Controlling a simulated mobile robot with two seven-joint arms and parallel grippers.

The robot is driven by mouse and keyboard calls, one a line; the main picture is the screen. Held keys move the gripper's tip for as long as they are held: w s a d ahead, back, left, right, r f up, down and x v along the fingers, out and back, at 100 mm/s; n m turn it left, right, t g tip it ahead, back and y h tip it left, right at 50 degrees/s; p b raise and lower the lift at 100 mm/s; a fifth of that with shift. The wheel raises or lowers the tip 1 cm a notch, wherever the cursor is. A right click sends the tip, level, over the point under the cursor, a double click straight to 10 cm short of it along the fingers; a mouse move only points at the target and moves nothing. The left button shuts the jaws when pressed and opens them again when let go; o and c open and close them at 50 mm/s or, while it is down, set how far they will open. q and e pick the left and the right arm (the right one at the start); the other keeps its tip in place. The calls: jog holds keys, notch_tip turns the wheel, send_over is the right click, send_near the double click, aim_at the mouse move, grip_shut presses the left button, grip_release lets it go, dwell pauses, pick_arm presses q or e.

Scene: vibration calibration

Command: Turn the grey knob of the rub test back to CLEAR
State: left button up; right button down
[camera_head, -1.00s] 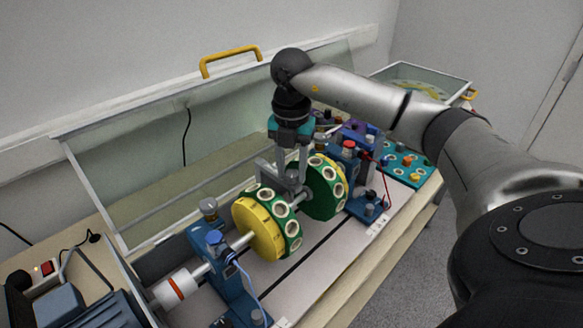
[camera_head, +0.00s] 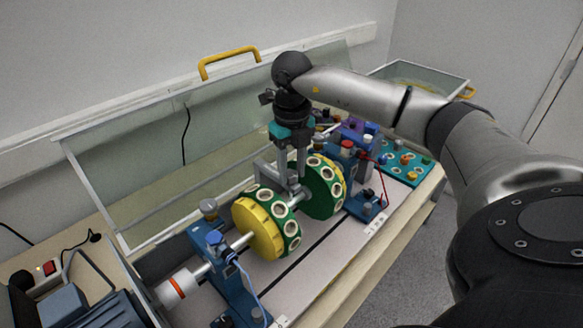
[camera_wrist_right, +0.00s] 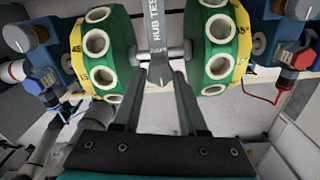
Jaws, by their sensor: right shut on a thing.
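The rub test is a grey bracket (camera_wrist_right: 155,25) lettered RUB TEST, standing between the two green and yellow discs; it also shows in the head view (camera_head: 264,172). Its grey knob (camera_wrist_right: 160,74) is at the bracket's near end, between my fingertips in the wrist view. My right gripper (camera_head: 293,188) points down between the discs and is shut on the knob; it also shows in the wrist view (camera_wrist_right: 159,82). The knob's pointer and exact setting are too small to read. My left gripper is not in view.
The left disc (camera_head: 262,228) and right disc (camera_head: 325,188) sit close on either side of my fingers, on a shaft (camera_head: 240,242). Blue bearing stands (camera_head: 220,270) hold it. A raised clear cover (camera_head: 130,180) is behind. A teal tray (camera_head: 405,165) lies at right.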

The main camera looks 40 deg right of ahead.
jog(key=n, duration=0.4)
jog(key=shift+d+n, duration=0.1)
jog(key=shift+n, duration=0.3)
jog(key=n, duration=0.3)
jog(key=shift+n, duration=0.3)
jog(key=n, duration=0.4)
jog(key=shift+w+d, duration=0.1)
jog(key=shift+w, duration=0.05)
jog(key=n, duration=0.8)
jog(key=shift+w+n, duration=0.15)
jog(key=shift+n, duration=0.15)
jog(key=n, duration=0.3)
jog(key=shift+n+b, duration=0.35)
jog(key=shift+n, duration=0.05)
jog(key=n, duration=0.4)
jog(key=shift+w, duration=0.1)
jog(key=shift+n+b, duration=0.3)
jog(key=shift+n, duration=1.8)
